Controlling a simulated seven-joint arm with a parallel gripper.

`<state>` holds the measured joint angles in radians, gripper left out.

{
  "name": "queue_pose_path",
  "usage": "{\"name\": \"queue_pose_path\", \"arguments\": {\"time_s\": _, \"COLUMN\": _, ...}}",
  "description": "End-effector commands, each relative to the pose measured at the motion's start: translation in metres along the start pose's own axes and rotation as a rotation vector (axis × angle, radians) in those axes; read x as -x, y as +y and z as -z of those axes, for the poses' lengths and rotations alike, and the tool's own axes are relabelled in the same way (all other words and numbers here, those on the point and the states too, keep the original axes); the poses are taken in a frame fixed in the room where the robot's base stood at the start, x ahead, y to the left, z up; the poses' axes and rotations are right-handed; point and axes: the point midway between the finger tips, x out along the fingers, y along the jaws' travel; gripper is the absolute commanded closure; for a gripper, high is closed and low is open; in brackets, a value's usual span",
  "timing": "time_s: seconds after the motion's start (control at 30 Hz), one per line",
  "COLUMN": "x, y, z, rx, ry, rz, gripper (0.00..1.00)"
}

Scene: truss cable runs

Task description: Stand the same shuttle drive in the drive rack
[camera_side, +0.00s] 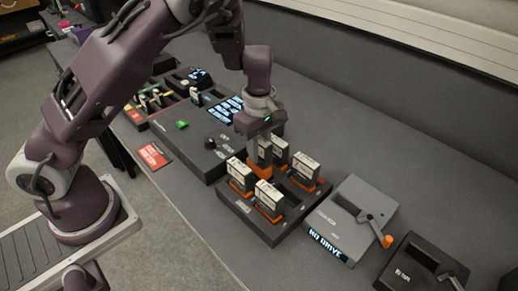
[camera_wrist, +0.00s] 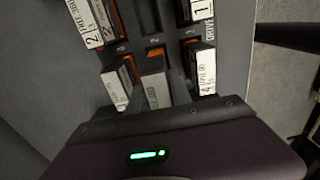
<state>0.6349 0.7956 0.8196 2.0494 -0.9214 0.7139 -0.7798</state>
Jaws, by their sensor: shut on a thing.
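The drive rack (camera_side: 236,213) is a dark block with slots, standing mid-table in the side view. Several white-labelled drives with orange lower parts stand in it, including one at the front (camera_side: 268,197), one at the left (camera_side: 239,172) and one at the right (camera_side: 306,168). My gripper (camera_side: 262,150) points down over the rack's back part, shut on a shuttle drive. In the wrist view the held drive (camera_wrist: 156,91) is between two standing drives, numbered 4 (camera_wrist: 204,72) at right and unclear at left (camera_wrist: 117,88). I cannot tell whether its base is fully seated.
A grey box reading "NO DRIVE" (camera_side: 345,225), with an orange-knobbed lever, stands right of the rack. A dark box (camera_side: 420,266) is beyond it. A dark control panel (camera_side: 190,140) with lit displays is at left, and a red card (camera_side: 153,156) lies near the table edge.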

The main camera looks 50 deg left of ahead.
Motion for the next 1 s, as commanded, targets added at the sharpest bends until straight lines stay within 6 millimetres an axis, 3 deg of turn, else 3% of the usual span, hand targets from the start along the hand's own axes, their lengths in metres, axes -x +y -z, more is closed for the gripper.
{"name": "queue_pose_path", "arguments": {"time_s": 1.0, "x": -0.0079, "y": 0.0001, "z": 0.0001, "rx": 0.001, "ry": 0.000, "rz": -0.001, "gripper": 1.00}}
